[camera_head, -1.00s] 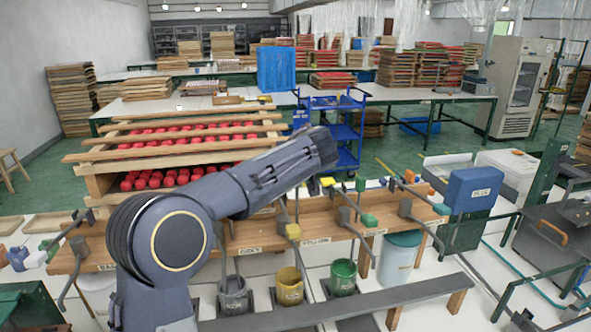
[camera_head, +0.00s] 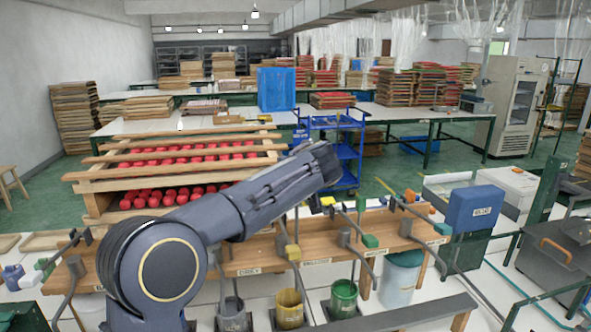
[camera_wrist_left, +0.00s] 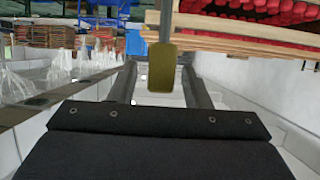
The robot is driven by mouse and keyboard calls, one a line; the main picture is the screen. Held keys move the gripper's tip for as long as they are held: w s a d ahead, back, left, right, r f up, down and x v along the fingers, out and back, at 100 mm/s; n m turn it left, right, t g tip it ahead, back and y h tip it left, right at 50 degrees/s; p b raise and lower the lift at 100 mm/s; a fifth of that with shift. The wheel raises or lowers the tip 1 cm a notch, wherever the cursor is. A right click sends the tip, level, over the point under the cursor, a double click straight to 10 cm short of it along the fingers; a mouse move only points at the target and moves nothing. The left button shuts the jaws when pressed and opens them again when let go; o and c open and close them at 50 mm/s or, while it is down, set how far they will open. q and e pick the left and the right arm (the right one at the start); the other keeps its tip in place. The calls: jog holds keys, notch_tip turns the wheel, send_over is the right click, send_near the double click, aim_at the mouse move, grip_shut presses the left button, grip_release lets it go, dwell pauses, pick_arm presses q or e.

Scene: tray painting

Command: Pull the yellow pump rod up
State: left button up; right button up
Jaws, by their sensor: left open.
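A yellow handle block (camera_head: 327,200) shows just below the end of my left arm in the head view. In the left wrist view, which is upside down, a yellow block (camera_wrist_left: 161,68) on a grey rod appears between the two fingers of my left gripper (camera_wrist_left: 160,80). The gripper is open, with a gap on each side of the block. I cannot tell which yellow block this is. My forearm hides the gripper in the head view. My right gripper is not in view.
A wooden bench (camera_head: 265,257) carries other levers and rods close by. A grey bucket (camera_head: 232,315) stands left. A rack of red rollers (camera_head: 178,152) is behind.

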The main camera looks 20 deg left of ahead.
pick_arm(q)
jog(key=b+v, duration=0.1)
jog(key=v, duration=0.5)
jog(key=shift+b, duration=0.35)
jog(key=shift+s, duration=0.15)
jog(key=s+a+f+m+g+h, duration=0.2)
jog(key=s+f+h, duration=0.1)
jog(key=s+f, duration=0.4)
jog(key=s+a+f+m+g+h, duration=0.15)
jog(key=s+f, duration=0.35)
jog(key=s, duration=0.5)
jog(key=s+d+f+h, duration=0.2)
jog(key=s+d+f, duration=0.1)
jog(key=s+f, duration=0.2)
jog(key=s+d+f+m+g+h, duration=0.1)
jog(key=s+d+f+h, duration=0.2)
jog(key=s, duration=0.5)
jog(key=s+d+f+m+h, duration=0.1)
jog(key=s+d+f+h, duration=0.1)
jog(key=s+d+f, duration=0.3)
jog(key=s+f, duration=0.1)
jog(key=s, duration=0.1)
jog(key=shift+s+d+f+g, duration=0.15)
jog(key=shift+s+f+g, duration=0.2)
